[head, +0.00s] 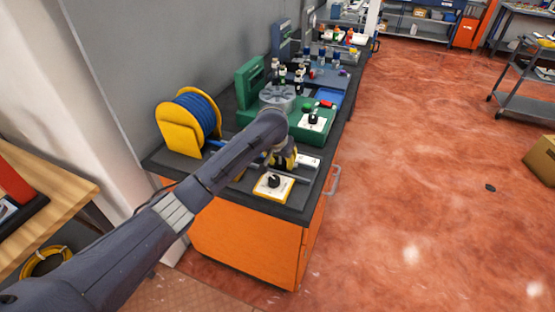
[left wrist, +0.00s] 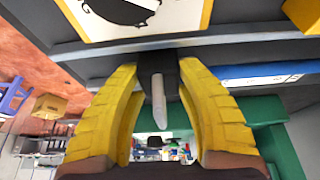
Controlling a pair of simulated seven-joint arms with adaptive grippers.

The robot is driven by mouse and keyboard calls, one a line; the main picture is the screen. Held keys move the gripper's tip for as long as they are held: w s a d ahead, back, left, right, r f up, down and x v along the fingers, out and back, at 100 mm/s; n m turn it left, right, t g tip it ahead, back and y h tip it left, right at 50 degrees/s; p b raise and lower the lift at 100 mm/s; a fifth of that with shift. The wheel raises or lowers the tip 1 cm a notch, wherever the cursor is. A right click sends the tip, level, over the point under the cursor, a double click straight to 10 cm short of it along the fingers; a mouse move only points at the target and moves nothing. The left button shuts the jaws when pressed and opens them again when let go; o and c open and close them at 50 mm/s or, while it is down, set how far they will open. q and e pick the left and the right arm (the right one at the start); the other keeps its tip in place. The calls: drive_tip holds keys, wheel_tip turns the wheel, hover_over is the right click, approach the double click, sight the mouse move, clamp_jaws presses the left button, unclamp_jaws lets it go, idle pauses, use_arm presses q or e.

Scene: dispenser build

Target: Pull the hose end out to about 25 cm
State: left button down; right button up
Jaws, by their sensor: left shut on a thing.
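The yellow reel (head: 181,138) wound with blue hose (head: 199,113) stands at the left end of the dark bench top. My left gripper (head: 285,159) is low over the front part of the bench, to the right of the reel. In the left wrist view, my left gripper's yellow fingers (left wrist: 160,66) close on a dark piece with a pale grey tip, which looks like the hose end (left wrist: 158,100). My arm hides most of the stretch between reel and gripper in the head view. My right gripper is not in view.
A yellow-edged white plate with a black knob (head: 273,187) lies near the bench's front edge, close to my gripper. A green box with a knob (head: 313,121) stands just behind. Open floor lies right.

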sight(294, 169)
use_arm(q)
drive_tip(key=shift+s+d+f, duration=0.1)
drive_tip(key=shift+s+d, duration=0.1)
drive_tip(key=shift+d, duration=0.2)
drive_tip(key=shift+s+d, duration=0.25)
drive_tip(key=shift+d, duration=0.5)
drive_tip(key=shift+s+d, duration=0.25)
drive_tip(key=shift+d, duration=0.5)
idle(1.2)
drive_tip(key=c, duration=0.9)
unclamp_jaws()
drive_tip(key=shift+o, duration=0.2)
